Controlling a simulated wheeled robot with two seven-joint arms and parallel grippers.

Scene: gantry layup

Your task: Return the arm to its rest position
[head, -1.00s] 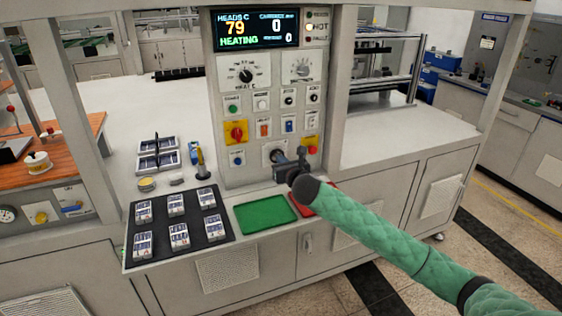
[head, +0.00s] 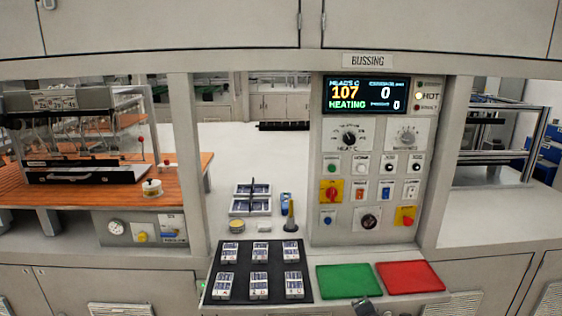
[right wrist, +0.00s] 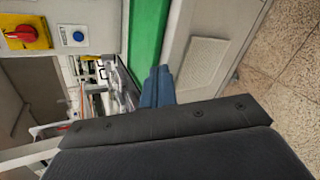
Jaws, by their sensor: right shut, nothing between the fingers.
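My right gripper (head: 366,308) shows only as a small dark tip at the bottom edge of the head view, just in front of the green pad. The rest of my right arm is out of that view. In the right wrist view its fingers (right wrist: 158,84) are together with nothing held, near the edge of the green pad (right wrist: 148,35). My left gripper is in neither view.
The control panel (head: 365,205) with knobs and buttons stands behind the green pad (head: 346,281) and red pad (head: 410,277). Its display (head: 366,95) reads 107 and HEATING. A black mat (head: 240,255) with several small packs lies to the left.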

